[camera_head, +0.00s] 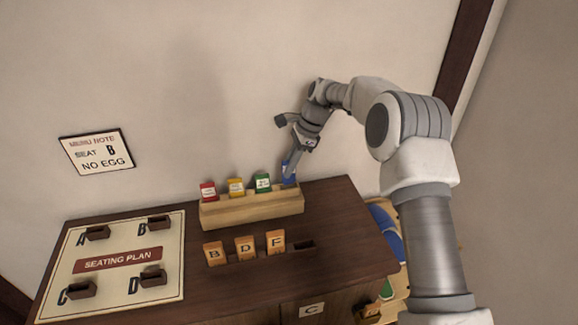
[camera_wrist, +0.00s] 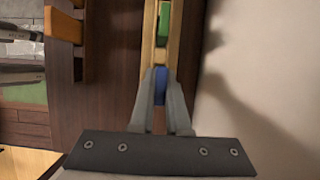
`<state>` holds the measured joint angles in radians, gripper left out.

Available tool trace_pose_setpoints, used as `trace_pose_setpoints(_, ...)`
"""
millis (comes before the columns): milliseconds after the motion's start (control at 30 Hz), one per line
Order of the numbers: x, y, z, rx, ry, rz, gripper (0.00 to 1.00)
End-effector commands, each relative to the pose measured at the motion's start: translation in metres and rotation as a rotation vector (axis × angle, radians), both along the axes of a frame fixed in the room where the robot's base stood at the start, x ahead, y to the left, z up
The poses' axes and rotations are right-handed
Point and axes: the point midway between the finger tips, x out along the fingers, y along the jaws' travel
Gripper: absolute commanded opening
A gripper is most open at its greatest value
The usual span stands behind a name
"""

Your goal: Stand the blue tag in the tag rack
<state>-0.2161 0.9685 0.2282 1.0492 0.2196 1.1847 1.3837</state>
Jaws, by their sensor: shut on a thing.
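The blue tag (camera_head: 288,171) is upright at the right end of the light wooden tag rack (camera_head: 250,208). My gripper (camera_head: 290,172) is shut on the blue tag from above. The wrist view also shows the blue tag (camera_wrist: 160,86) between the two fingers, in line with the rack (camera_wrist: 175,42). Whether the tag's lower end rests in the rack is hard to tell. Red (camera_head: 208,190), yellow (camera_head: 236,187) and green (camera_head: 262,182) tags stand in the rack to its left.
In front of the rack, orange tags B (camera_head: 214,253), D (camera_head: 245,248) and F (camera_head: 276,243) stand in a row beside an empty dark slot (camera_head: 304,245). A seating plan board (camera_head: 100,291) with small dark holders lies at the left. The wall is close behind the rack.

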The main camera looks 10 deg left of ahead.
Motion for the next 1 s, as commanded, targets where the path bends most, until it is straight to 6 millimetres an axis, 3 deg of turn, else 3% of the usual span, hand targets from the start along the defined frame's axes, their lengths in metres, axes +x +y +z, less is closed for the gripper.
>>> trace_pose_setpoints(1000, 0.000, 0.000, -0.015, 0.000, 0.000, 0.000, 0.00)
